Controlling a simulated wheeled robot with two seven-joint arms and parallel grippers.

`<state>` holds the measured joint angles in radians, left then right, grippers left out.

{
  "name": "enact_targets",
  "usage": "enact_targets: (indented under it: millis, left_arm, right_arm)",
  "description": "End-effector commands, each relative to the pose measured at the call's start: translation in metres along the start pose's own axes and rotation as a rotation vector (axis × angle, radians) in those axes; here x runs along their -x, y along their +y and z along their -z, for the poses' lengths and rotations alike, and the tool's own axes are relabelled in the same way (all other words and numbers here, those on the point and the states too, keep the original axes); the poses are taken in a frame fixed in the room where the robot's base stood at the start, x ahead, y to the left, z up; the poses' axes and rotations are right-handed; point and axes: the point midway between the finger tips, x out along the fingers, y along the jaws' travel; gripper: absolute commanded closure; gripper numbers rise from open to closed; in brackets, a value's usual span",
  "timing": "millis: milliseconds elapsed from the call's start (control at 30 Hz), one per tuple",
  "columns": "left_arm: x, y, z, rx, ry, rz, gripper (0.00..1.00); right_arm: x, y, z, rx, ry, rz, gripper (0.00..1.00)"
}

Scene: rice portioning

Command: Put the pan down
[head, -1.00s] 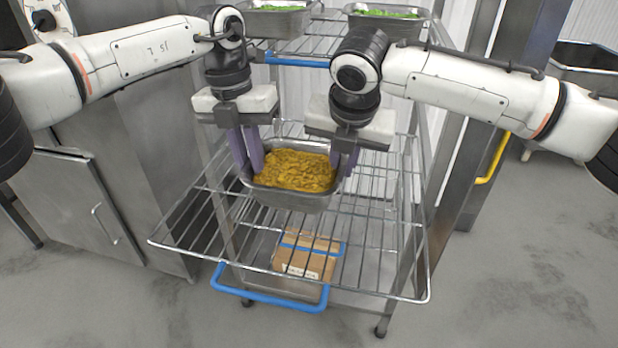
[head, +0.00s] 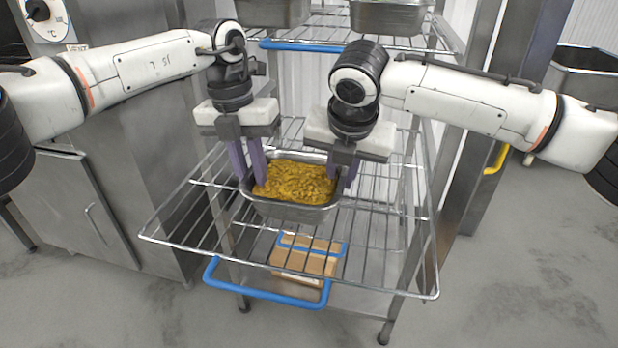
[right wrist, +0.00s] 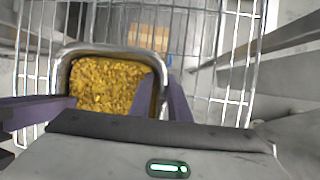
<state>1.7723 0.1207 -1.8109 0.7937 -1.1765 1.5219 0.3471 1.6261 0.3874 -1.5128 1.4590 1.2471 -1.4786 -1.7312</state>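The metal pan (head: 292,211) holds yellow-brown food and sits level over the middle wire shelf (head: 200,246) in the head view. My left gripper (head: 248,170) has its purple fingers on either side of the pan's left wall, shut on it. My right gripper (head: 345,175) is shut on the right wall. The right wrist view shows the pan (right wrist: 68,68) with my right gripper's fingers (right wrist: 161,97) straddling its wall. Whether the pan's underside touches the wires is hard to tell.
A cardboard box (head: 304,262) lies on the lower level beneath the shelf. A blue handle (head: 262,297) juts out at the front. An upper shelf with a blue front bar (head: 300,45) holds other pans (head: 388,18). Bare wires surround the held pan.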

Motion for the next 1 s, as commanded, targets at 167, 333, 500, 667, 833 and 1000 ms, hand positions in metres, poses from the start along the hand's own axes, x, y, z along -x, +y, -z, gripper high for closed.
enact_targets:
  millis: [167, 333, 500, 667, 833, 1000]
  left_arm:
    - [0.001, -0.01, 0.001, -0.016, 0.002, 0.011, 0.7]
    - [0.001, -0.007, 0.001, -0.012, 0.002, 0.007, 0.7]
    - [0.011, -0.006, 0.0, -0.01, 0.0, 0.006, 0.7]
    - [0.04, -0.006, 0.0, -0.009, -0.002, 0.006, 0.7]
    - [0.078, -0.007, -0.001, -0.01, -0.003, 0.007, 0.7]
    - [0.106, -0.008, 0.0, -0.012, 0.0, 0.007, 0.7]
  right_arm:
    - [0.003, 0.007, 0.002, 0.009, 0.001, -0.015, 0.69]
    - [0.002, 0.004, 0.001, 0.007, 0.0, -0.009, 0.69]
    - [0.002, 0.003, 0.001, 0.006, 0.0, -0.006, 0.69]
    - [0.002, 0.003, 0.001, 0.005, 0.0, -0.005, 0.69]
    - [0.001, 0.002, 0.0, 0.005, 0.0, -0.004, 0.69]
    - [0.001, 0.002, 0.0, 0.005, 0.0, -0.003, 0.69]
